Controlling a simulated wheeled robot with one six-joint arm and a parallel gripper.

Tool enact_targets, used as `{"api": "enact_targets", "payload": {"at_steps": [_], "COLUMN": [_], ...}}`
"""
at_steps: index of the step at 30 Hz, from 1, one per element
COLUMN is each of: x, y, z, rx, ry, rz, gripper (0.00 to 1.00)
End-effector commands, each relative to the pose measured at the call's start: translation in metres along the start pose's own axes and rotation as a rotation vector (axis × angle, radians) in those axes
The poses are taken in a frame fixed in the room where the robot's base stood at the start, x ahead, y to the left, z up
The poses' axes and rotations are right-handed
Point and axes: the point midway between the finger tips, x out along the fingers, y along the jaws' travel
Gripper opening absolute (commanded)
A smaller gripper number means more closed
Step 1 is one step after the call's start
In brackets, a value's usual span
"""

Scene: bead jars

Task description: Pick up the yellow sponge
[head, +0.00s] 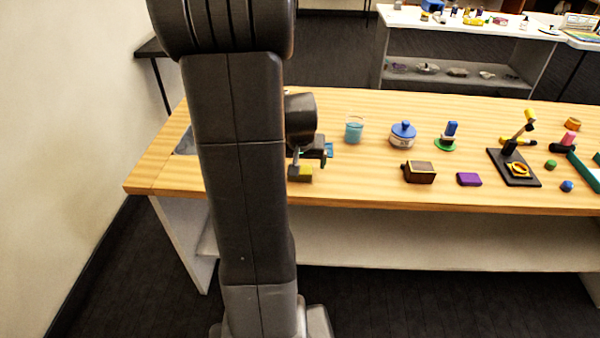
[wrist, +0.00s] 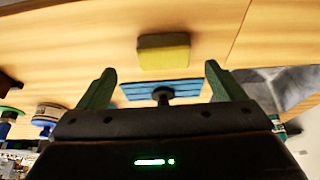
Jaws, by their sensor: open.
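The yellow sponge (wrist: 163,52) lies on the wooden table, a small flat block in the wrist view. It also shows in the head view (head: 301,173), just below my gripper (head: 309,157) and partly covered by it. In the wrist view my gripper (wrist: 158,82) has its two green fingers wide apart, with nothing between the tips. The sponge lies beyond the fingertips, roughly centred between them and apart from them.
A blue ribbed piece with a dark knob (wrist: 162,90) lies close to the sponge. The table's front edge is close.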

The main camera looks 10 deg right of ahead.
Motion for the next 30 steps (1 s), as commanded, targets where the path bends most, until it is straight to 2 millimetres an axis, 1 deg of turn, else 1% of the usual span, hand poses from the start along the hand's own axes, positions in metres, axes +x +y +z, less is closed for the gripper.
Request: {"api": "enact_targets", "payload": {"at_steps": [4,12,15,24,26,30], "x": [0.01,0.042,0.049,0.052,0.052,0.052], "y": [-0.002,-0.005,-0.005,-0.005,-0.005,-0.005], "z": [0.0,-0.002,-0.002,-0.003,-0.003,-0.003], "rx": [-0.001,-0.001,0.0,0.0,0.0,0.0], "ry": [-0.003,-0.004,-0.002,0.0,0.0,0.0], "rz": [0.0,0.001,0.0,0.0,0.0,0.0], "gripper": [0.89,0.89,0.89,0.89,0.79,0.52]}}
